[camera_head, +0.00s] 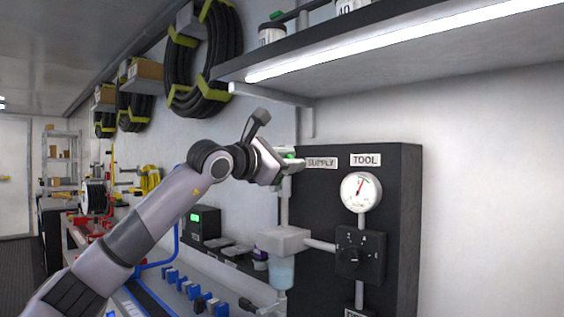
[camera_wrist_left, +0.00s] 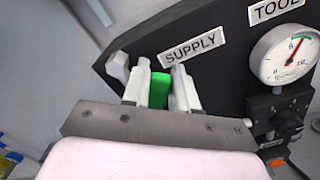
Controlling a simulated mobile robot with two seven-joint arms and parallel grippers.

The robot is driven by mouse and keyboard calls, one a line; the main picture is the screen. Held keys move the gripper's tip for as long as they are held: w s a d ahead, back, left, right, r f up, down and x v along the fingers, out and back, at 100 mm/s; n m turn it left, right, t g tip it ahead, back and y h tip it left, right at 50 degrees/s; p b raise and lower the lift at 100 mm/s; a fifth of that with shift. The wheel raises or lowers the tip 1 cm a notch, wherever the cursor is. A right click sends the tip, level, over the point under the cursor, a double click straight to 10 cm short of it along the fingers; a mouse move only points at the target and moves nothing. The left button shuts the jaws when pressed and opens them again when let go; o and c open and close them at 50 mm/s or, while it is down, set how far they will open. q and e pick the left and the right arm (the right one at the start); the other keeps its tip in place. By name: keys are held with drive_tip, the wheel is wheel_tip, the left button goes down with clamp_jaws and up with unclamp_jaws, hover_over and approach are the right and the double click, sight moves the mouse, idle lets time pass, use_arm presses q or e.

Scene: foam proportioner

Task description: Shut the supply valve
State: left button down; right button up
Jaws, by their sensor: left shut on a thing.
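The supply valve shows as a green handle (camera_wrist_left: 159,90) in the left wrist view, beside the SUPPLY label (camera_wrist_left: 194,46). My left gripper (camera_wrist_left: 163,82) has its two fingers on either side of the green handle and is shut on it. In the head view my left gripper (camera_head: 287,168) reaches the upper left of the black panel (camera_head: 403,215), just left of the SUPPLY label (camera_head: 321,163). It hides most of the valve there; only a bit of green shows. My right gripper is in neither view.
A pressure gauge (camera_head: 361,192) with a red needle sits under the TOOL label (camera_head: 365,160), above a black regulator knob (camera_head: 352,260). A clear filter bowl (camera_head: 281,272) hangs below the valve pipe. A lit shelf (camera_head: 400,45) overhangs the panel. Coiled hoses (camera_head: 203,60) hang on the wall.

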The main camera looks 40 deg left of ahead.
use_arm(q)
drive_tip(key=f+m, duration=0.1)
drive_tip(key=d+m, duration=0.1)
drive_tip(key=m, duration=0.1)
drive_tip(key=d+f+m+b, duration=0.1)
drive_tip(key=shift+f+m, duration=0.35)
drive_tip(key=shift+m, duration=0.05)
drive_tip(key=f+m, duration=0.1)
drive_tip(key=m, duration=0.1)
drive_tip(key=d+f+m+b, duration=0.1)
drive_tip(key=m, duration=0.1)
drive_tip(key=shift+s+f, duration=0.1)
drive_tip(key=shift+f, duration=0.15)
drive_tip(key=shift+f+m+b, duration=0.3)
drive_tip(key=shift+f+m, duration=0.25)
drive_tip(key=shift+m, duration=0.35)
drive_tip(key=c, duration=1)
unclamp_jaws()
drive_tip(key=shift+o, duration=0.2)
drive_tip(key=shift+s, duration=0.1)
